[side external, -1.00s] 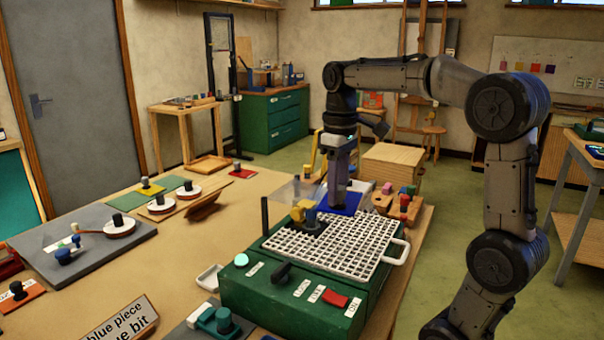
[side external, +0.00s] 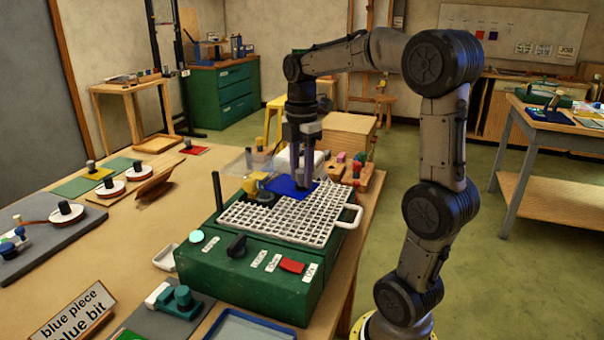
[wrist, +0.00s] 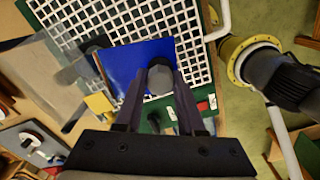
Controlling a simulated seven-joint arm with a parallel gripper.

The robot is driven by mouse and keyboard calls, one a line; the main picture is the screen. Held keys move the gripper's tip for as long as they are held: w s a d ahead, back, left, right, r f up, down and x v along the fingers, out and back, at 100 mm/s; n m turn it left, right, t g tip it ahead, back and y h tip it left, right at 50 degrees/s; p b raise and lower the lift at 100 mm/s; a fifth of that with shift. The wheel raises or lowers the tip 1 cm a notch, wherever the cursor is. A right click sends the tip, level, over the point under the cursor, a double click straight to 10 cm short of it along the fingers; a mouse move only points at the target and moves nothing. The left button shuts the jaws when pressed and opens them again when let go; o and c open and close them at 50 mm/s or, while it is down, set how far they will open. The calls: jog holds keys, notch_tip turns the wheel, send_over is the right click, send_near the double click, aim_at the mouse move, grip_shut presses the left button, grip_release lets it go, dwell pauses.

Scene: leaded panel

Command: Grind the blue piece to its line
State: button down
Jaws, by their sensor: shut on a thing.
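The blue piece (side external: 283,184) is a flat, dark blue plate at the far part of the white grid top (side external: 262,219) of the green grinder (side external: 240,267). In the wrist view the blue piece (wrist: 128,75) lies flat over the grid. My gripper (side external: 302,184) points down and is shut on the grey knob (wrist: 160,75) of the blue piece. A yellow part (side external: 256,184) stands on the grid close to the left of the piece; it also shows in the wrist view (wrist: 98,103). I cannot tell whether piece and bit touch. No line is legible on the piece.
The grinder front has a black dial (side external: 236,245) and a red switch (side external: 291,266). A white handle (side external: 352,216) sticks out at its right. A sign (side external: 72,318) reads "blue piece" and "blue bit".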

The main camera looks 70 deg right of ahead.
aim_at(295, 184)
jog(key=shift+w+d+n, duration=0.15)
jog(key=shift+d+n, duration=0.25)
jog(key=shift+n, duration=0.7)
jog(key=shift+f, duration=0.1)
jog(key=shift+f, duration=2.7)
jog(key=shift+f, duration=0.3)
jog(key=shift+w, duration=0.8)
jog(key=shift+d, duration=0.15)
jog(key=shift+d+r, duration=0.1)
jog(key=shift+d, duration=1.25)
jog(key=shift+d, duration=0.1)
jog(key=shift+d, duration=1.25)
